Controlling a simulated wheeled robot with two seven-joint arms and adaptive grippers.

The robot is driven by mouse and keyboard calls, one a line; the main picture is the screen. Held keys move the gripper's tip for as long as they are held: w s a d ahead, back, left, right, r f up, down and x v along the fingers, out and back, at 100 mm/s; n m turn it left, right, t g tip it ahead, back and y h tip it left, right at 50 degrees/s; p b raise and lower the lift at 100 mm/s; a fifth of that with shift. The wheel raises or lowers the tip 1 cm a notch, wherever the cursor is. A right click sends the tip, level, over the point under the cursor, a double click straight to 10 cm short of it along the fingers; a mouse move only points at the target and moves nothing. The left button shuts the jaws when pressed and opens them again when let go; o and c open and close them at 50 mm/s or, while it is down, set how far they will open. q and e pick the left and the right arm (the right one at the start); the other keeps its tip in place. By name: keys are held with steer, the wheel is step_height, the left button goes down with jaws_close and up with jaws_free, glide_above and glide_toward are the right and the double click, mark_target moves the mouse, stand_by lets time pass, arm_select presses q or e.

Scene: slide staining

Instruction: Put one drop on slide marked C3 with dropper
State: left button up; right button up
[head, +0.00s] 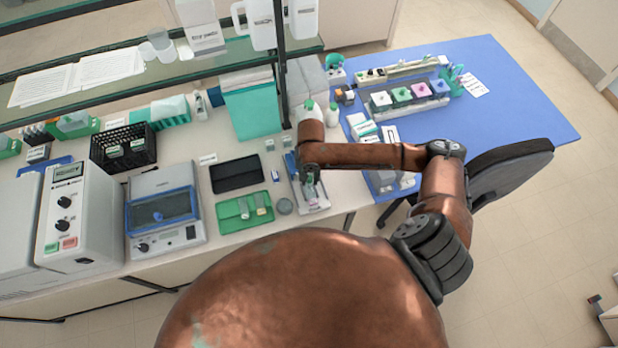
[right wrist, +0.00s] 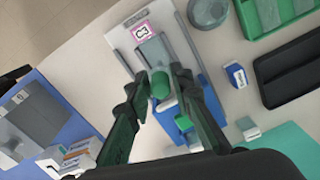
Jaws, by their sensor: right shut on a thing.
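My right gripper (head: 310,180) reaches down over a narrow staining tray (head: 323,205) at the bench's front edge. In the right wrist view its two dark fingers (right wrist: 160,88) close around a green dropper bulb (right wrist: 160,84). The dropper's tip is hidden below the bulb. Under it lies a pale slide (right wrist: 155,51) with a pink-edged label (right wrist: 143,31) on the tray (right wrist: 119,50); the label's mark is too small to read surely. A blue part (right wrist: 165,118) lies along the tray, partly behind the fingers. My left gripper is not in view.
A grey round pot (head: 285,206), an open green slide folder (head: 234,223) and a black tray (head: 237,174) stand left of the staining tray. A blue mat (head: 500,110) with coloured-cap bottles lies to the right. Shelves (head: 190,66) overhang the back.

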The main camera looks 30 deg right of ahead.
steer(key=shift+f, duration=0.3)
stand_by(0.4)
steer(key=shift+r, duration=0.1)
step_height(320, 180, up, 7)
steer(key=p, duration=0.9)
steer(key=shift+p, duration=0.35)
stand_by(0.5)
